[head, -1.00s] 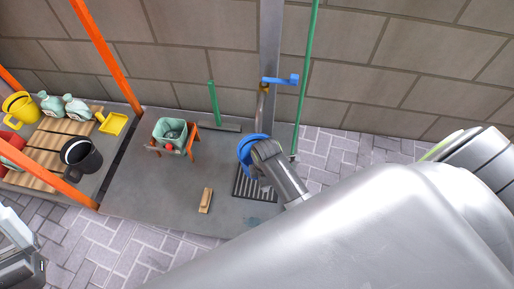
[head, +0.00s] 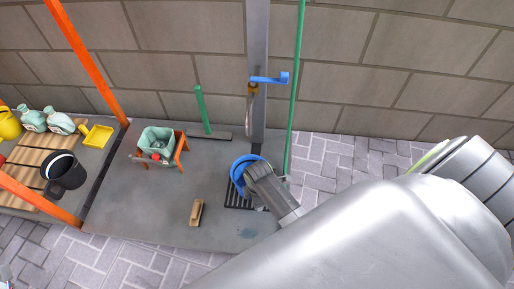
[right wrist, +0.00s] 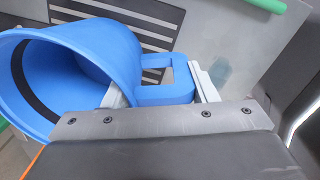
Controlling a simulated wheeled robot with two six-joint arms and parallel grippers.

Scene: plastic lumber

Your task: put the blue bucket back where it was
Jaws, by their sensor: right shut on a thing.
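The blue bucket (head: 240,172) is at the drain grate, below the blue tap (head: 270,78). My right gripper (head: 256,180) is shut on its handle and hides part of it. In the right wrist view the bucket (right wrist: 95,45) lies at the left, its open mouth facing left, with its blocky handle between the fingers of my right gripper (right wrist: 165,85). The slotted grate (right wrist: 150,30) shows behind it. I cannot tell whether the bucket touches the slab. My left gripper is not clearly in view.
A mint tub (head: 156,140) stands in an orange frame on the grey slab (head: 130,205). A wooden brush (head: 197,212) lies in front. A green pole (head: 296,90) rises near the tap.

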